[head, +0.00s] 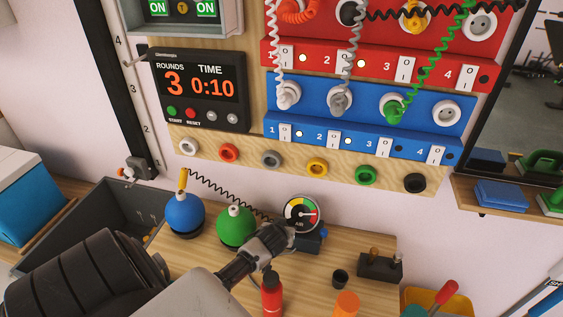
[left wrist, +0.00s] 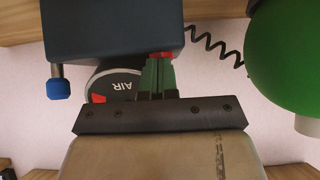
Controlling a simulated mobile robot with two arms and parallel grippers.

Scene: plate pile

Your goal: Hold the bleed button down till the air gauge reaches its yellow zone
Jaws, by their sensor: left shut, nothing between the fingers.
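My left gripper (head: 291,233) is shut and empty, just in front of the gauge's base. In the left wrist view the gauge (left wrist: 112,84) appears upside down beside the shut fingers (left wrist: 158,66). A red part (left wrist: 161,55), perhaps the bleed button, shows at the fingertips against the box; contact cannot be told for certain. My right gripper is not in view.
A green ball (head: 236,227) and a blue ball (head: 184,213) stand left of the gauge, with a black coiled cord (head: 222,188) behind. Socket panels hang above.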

